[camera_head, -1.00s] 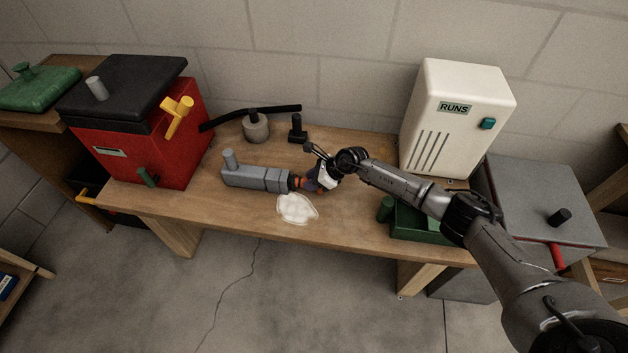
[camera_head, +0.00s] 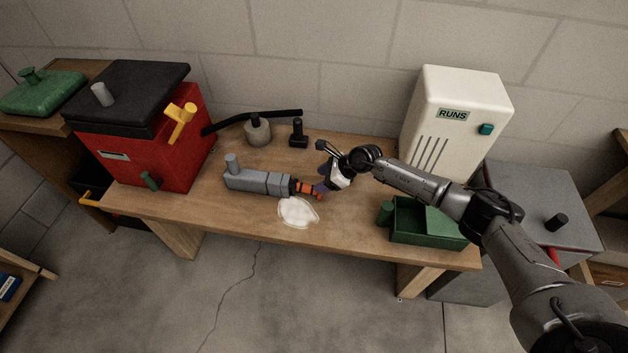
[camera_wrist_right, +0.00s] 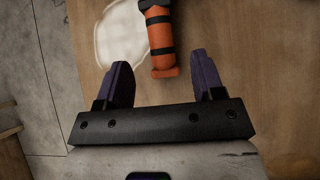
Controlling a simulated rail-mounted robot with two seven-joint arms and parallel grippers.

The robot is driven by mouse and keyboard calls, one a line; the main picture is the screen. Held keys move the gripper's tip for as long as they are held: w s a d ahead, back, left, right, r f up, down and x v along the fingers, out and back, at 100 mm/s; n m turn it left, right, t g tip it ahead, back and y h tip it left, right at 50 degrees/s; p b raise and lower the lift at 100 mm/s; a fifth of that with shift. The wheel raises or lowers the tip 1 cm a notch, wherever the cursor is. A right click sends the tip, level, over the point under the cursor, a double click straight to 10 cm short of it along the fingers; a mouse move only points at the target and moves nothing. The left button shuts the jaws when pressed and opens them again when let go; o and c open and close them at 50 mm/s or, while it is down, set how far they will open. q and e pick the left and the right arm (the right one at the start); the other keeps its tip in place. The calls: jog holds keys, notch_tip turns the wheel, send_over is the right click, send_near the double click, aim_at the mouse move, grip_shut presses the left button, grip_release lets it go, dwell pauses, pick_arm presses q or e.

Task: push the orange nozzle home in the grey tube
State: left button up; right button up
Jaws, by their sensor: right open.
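The grey tube (camera_head: 258,180) lies on the wooden bench, with an upright stub at its left end and a dark collar at its right end. The orange nozzle (camera_head: 306,188), with dark bands, sticks out of the tube's right end. In the right wrist view the nozzle (camera_wrist_right: 160,40) points down toward the space between the fingers, its flared tip just ahead of or between the fingertips. My right gripper (camera_head: 324,185) is open and empty, just right of the nozzle's free end. It also shows in the right wrist view (camera_wrist_right: 163,77). How deep the nozzle sits is hard to tell.
A white patch (camera_head: 298,212) lies in front of the nozzle. A green tray (camera_head: 425,240) and white heater (camera_head: 463,120) stand right. A red box (camera_head: 190,150) with black lid stands left. A black-handled tool (camera_head: 257,132) and small black piece (camera_head: 298,136) lie behind.

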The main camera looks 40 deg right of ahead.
jog(key=p+v, duration=0.2)
jog(key=v, duration=0.7)
dwell(0.4)
